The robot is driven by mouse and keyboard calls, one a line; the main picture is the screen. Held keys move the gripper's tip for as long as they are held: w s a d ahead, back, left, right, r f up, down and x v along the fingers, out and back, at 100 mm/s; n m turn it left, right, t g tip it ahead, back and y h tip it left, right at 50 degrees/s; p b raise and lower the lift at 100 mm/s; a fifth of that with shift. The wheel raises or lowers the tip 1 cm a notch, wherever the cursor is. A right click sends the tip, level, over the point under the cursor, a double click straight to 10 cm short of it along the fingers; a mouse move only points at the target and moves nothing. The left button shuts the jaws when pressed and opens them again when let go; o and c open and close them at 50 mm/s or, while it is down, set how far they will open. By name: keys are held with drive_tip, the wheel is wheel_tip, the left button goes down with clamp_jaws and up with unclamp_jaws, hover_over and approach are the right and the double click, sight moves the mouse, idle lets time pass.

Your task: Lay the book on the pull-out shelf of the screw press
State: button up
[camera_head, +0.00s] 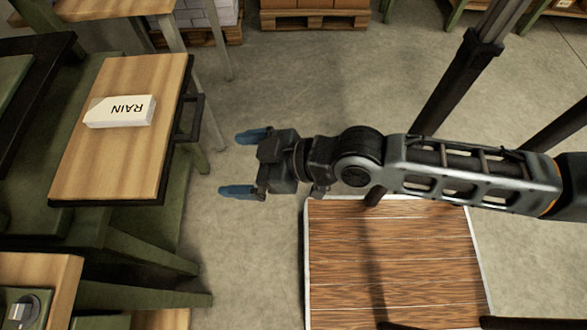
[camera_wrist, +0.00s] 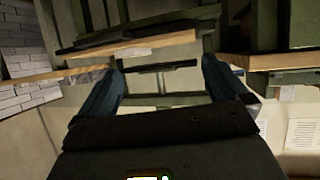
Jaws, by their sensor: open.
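A white book (camera_head: 120,111) with RAIN on its face, upside down in the picture, lies flat on the wooden pull-out shelf (camera_head: 100,170) in the head view. The shelf has a dark rim and a black handle (camera_head: 188,118) on its right side. It sits on the green frame of the screw press (camera_head: 90,230); the screw is not in view. My gripper (camera_head: 241,163) is open and empty, right of the shelf and apart from it, its blue fingers pointing left. Both fingers also show spread in the wrist view (camera_wrist: 160,66), with nothing between them.
A wooden board with a pale rim (camera_head: 395,265) is below my arm. Pallets (camera_head: 315,15) stand at the back. Another wooden top (camera_head: 35,275) with a grey knob is at the lower left. Grey floor (camera_head: 290,85) is clear between shelf and pallets.

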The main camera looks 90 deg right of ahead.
drive_tip(key=s+a+r+n+t+y, duration=0.1)
drive_tip(key=s+a+r+t+y, duration=0.1)
drive_tip(key=s+a+r, duration=0.4)
drive_tip(key=s+r, duration=0.3)
drive_tip(key=shift+a+n, duration=0.3)
drive_tip(key=shift+a, duration=0.05)
